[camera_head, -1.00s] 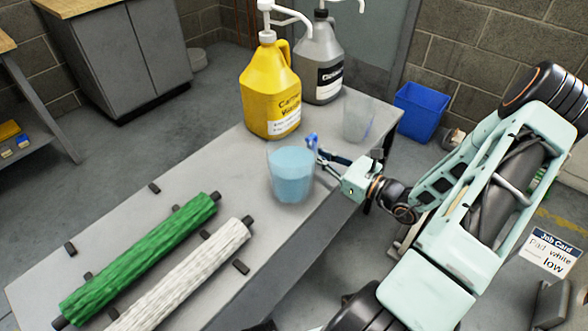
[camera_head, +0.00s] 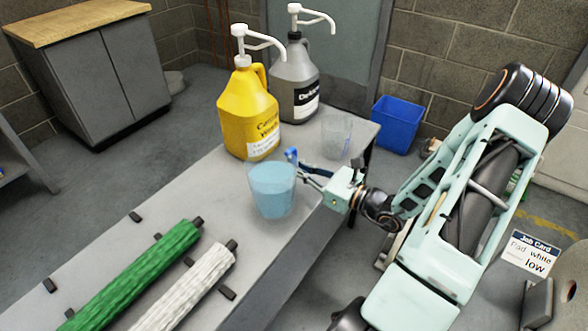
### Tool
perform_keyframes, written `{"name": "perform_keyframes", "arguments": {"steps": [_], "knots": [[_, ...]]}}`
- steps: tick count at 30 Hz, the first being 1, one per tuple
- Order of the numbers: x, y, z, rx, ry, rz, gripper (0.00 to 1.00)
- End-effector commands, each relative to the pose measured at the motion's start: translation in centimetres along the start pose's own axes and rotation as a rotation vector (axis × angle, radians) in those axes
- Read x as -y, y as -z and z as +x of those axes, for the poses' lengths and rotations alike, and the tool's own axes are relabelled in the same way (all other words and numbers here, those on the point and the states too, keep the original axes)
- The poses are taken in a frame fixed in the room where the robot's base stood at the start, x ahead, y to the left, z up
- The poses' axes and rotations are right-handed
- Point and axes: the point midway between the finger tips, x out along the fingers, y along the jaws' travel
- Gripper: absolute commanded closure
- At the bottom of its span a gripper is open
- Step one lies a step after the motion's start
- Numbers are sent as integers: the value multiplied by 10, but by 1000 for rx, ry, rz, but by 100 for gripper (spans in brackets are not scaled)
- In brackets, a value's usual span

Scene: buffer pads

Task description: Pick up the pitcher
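The clear pitcher (camera_head: 272,192) holds light blue liquid and stands upright near the table's right edge. A small blue part (camera_head: 291,155) shows at its upper right rim; I cannot tell whether it belongs to the pitcher or to a fingertip. My gripper (camera_head: 308,177) reaches in from the right, its dark fingers at the pitcher's right side. The fingertips are small and partly hidden by the pitcher, so their closing and any contact are unclear.
A yellow pump jug (camera_head: 247,115), a grey pump jug (camera_head: 291,85) and an empty clear container (camera_head: 337,138) stand behind the pitcher. Green (camera_head: 140,275) and white (camera_head: 190,290) rollers lie at the front left on the grey table (camera_head: 145,240). A blue bin (camera_head: 398,124) is beyond it.

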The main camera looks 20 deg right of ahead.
Motion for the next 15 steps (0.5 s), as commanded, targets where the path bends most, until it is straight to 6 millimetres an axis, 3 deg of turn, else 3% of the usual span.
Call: {"name": "perform_keyframes", "arguments": {"steps": [1,15], "knots": [[0,-10,1,6,-1,0,100],[-28,-54,-22,5,0,2,100]]}}
